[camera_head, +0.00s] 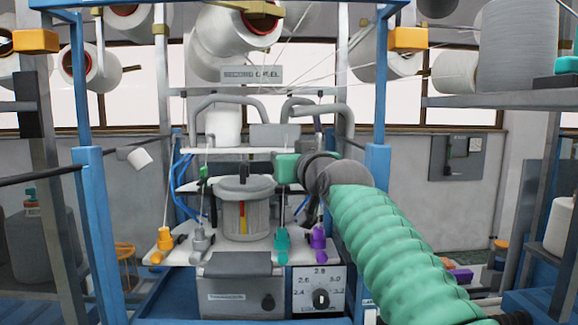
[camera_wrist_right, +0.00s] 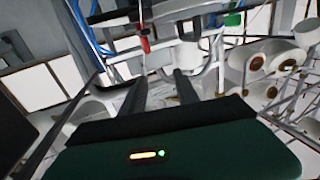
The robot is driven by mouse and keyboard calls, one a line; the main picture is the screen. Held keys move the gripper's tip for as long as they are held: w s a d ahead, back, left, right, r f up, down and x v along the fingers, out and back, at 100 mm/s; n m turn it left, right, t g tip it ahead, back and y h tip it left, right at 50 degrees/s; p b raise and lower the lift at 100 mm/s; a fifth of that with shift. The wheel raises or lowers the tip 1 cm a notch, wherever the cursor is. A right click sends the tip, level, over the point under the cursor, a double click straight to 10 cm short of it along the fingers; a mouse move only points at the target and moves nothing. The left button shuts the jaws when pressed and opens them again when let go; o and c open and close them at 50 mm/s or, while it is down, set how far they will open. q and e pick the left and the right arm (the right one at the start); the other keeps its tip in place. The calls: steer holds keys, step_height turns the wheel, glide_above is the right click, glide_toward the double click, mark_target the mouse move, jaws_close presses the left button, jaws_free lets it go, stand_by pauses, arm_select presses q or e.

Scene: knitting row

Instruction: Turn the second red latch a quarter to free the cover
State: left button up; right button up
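My right gripper (camera_wrist_right: 161,80) shows in the right wrist view with two dark fingers apart and nothing between them. A small red piece (camera_wrist_right: 144,42), which looks like a latch, is beyond the fingertips, nearer the left finger and apart from it. In the head view my right arm ends at a green block (camera_head: 288,168) right of a grey lidded pot (camera_head: 246,212); its fingers cannot be made out there. The pot's front has a red and yellow strip (camera_head: 242,219). I cannot tell which part is the cover or which latch is second. My left gripper is out of view.
Yellow (camera_head: 163,243), grey (camera_head: 200,240), teal (camera_head: 281,242) and purple (camera_head: 318,240) levers stand along the white shelf's front. A dial panel (camera_head: 319,290) is below. Blue posts (camera_head: 100,220) flank the machine. Yarn cones and threads hang above.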

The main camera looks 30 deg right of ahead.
steer(key=s+a, duration=0.5)
steer(key=s, duration=0.2)
steer(key=shift+s+r+b, duration=0.35)
steer(key=shift+r+b, duration=0.05)
steer(key=shift+b, duration=0.05)
